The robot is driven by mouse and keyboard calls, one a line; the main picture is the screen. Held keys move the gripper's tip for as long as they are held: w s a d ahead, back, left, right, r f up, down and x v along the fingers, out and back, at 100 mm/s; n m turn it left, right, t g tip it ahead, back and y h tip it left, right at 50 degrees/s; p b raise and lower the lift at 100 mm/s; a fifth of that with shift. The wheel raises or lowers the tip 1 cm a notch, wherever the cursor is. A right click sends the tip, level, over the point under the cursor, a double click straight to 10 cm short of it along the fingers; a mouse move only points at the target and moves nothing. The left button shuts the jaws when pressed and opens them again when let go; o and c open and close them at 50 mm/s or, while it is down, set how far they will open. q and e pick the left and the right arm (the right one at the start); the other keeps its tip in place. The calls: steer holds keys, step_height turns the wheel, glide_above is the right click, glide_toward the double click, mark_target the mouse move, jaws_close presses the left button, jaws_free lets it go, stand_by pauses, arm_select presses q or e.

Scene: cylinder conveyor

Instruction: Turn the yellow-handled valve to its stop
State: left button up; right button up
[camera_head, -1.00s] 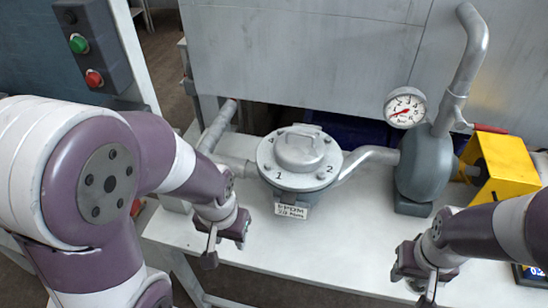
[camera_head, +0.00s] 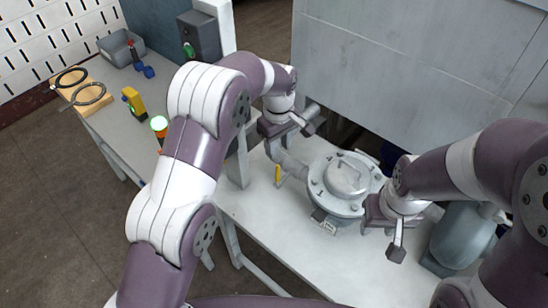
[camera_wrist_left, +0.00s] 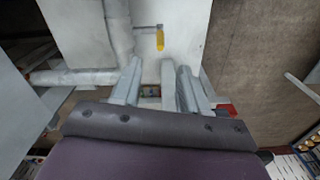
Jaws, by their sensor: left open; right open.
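The yellow valve handle (camera_head: 278,174) is a small upright bar beside the pipe, left of the grey round housing (camera_head: 317,185), above the white table (camera_head: 240,205). The yellow handle also shows in the left wrist view (camera_wrist_left: 160,40), beyond my fingers, apart from them. My left gripper (camera_head: 302,126) is open and empty, behind and above the handle, near the pipe. Its fingers show in the left wrist view (camera_wrist_left: 160,85). My right gripper (camera_head: 396,240) is open and empty, at the right front of the housing. The pipe behind my left gripper is partly hidden.
A grey tank (camera_head: 465,235) stands right of the housing. A tall grey panel (camera_head: 400,70) closes off the back. A side bench at left holds a yellow tool (camera_head: 133,103), rings (camera_head: 88,94) and a grey bin (camera_head: 120,47). A control box (camera_head: 198,38) stands behind my left arm.

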mark_target(277, 173)
arm_select(q)
step_height(277, 173, down, 12)
steer(key=p, duration=0.3)
steer(key=shift+r, duration=0.25)
steer(key=shift+s+f, duration=0.1)
steer(key=shift+f, duration=0.45)
steer(key=shift+c, duration=0.9)
jaws_close()
steer(key=shift+w+a+f, duration=0.1)
steer(key=shift+w+f, duration=0.05)
steer(key=shift+w, duration=0.05)
steer(key=shift+w+a+g+h+b, duration=0.25)
steer(key=shift+g+h+b, duration=0.15)
steer(key=shift+h+b, duration=0.25)
steer(key=shift+w+a+g+h+b, duration=0.1)
steer(key=shift+a+g+h+b, duration=0.1)
steer(key=shift+g+h+b, duration=0.45)
